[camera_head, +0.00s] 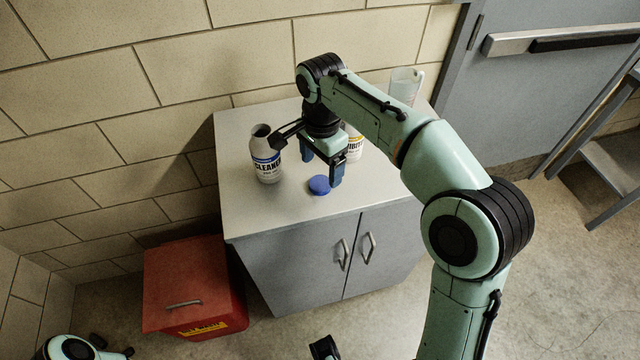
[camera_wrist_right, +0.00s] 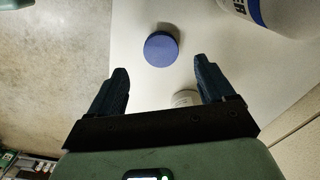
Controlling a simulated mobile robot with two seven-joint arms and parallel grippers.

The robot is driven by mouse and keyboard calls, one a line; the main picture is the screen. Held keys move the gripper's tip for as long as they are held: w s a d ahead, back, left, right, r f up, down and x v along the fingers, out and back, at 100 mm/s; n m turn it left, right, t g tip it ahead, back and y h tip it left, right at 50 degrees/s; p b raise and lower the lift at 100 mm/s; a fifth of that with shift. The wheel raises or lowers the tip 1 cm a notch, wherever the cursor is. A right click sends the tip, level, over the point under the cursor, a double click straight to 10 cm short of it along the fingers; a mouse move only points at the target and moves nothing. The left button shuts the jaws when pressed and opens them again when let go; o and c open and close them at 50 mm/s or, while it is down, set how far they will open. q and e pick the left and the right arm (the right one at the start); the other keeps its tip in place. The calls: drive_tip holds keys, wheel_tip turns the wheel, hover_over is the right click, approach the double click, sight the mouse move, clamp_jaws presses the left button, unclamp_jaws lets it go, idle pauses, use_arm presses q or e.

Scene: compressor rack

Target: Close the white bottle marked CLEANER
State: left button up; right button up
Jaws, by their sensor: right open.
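The white CLEANER bottle (camera_head: 267,164) stands upright on the cabinet top with a dark, uncapped mouth. It shows partly at the upper right of the right wrist view (camera_wrist_right: 285,20). A round blue cap (camera_head: 319,186) lies flat on the cabinet top, right of the bottle and towards the front edge; it also shows in the right wrist view (camera_wrist_right: 161,49). My right gripper (camera_head: 322,169) is open and empty, pointing down above the top near the cap. In its wrist view the cap appears just beyond the fingertips (camera_wrist_right: 163,70). My left gripper cannot be made out.
A clear jug (camera_head: 405,84) is at the back right of the cabinet top (camera_head: 240,207). A red bin (camera_head: 185,280) stands on the floor at left. The cabinet's front left top is clear.

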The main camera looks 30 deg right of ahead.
sight(321, 182)
drive_tip(key=shift+w+f+b, duration=0.1)
drive_tip(key=shift+f+b, duration=0.6)
drive_tip(key=shift+f, duration=1.9)
drive_tip(key=c, duration=1.1)
